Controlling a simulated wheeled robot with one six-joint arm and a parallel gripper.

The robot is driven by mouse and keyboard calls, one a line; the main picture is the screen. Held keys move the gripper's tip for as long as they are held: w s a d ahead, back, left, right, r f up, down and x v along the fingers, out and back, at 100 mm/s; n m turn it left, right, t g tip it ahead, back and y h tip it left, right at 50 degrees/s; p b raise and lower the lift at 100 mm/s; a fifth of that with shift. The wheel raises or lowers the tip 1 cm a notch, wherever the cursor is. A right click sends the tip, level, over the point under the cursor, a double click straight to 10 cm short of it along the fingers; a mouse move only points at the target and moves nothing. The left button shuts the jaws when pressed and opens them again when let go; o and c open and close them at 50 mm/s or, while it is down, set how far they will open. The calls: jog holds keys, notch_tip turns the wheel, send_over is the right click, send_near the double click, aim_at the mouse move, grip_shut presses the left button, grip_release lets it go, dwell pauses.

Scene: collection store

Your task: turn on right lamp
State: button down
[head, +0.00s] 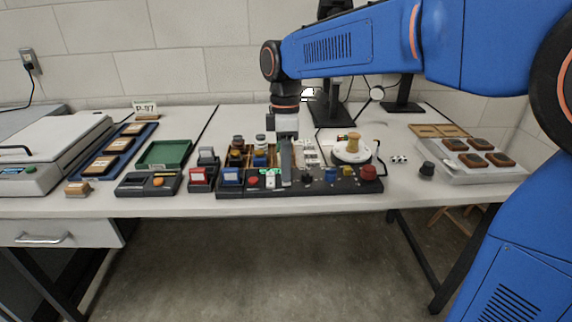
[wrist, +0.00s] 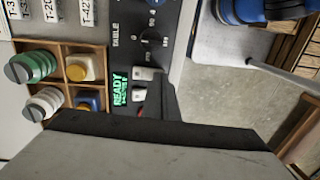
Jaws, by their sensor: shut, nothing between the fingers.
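A long black control panel (head: 330,186) lies along the table's front edge. It carries a green lit display reading READY (wrist: 120,88) and two small white rocker switches, one (wrist: 144,73) above the other (wrist: 139,96) in the wrist view. I cannot tell whether either switch is on. My gripper (head: 286,182) is shut and empty, pointing down over the panel just right of the display.
A grey tray (head: 486,176) is at right, a green tray (head: 164,154) at left.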

jog(key=shift+f, duration=0.1)
jog(key=shift+s+f+t, duration=0.15)
jog(key=shift+s+t, duration=0.05)
jog(key=shift+t, duration=0.1)
jog(key=shift+w, duration=0.1)
jog(key=shift+w+r, duration=0.25)
jog(key=shift+w, duration=0.55)
notch_tip(320, 180, up, 14)
jog(key=s, duration=0.2)
dwell(0.5)
jog(key=shift+d+f, duration=0.1)
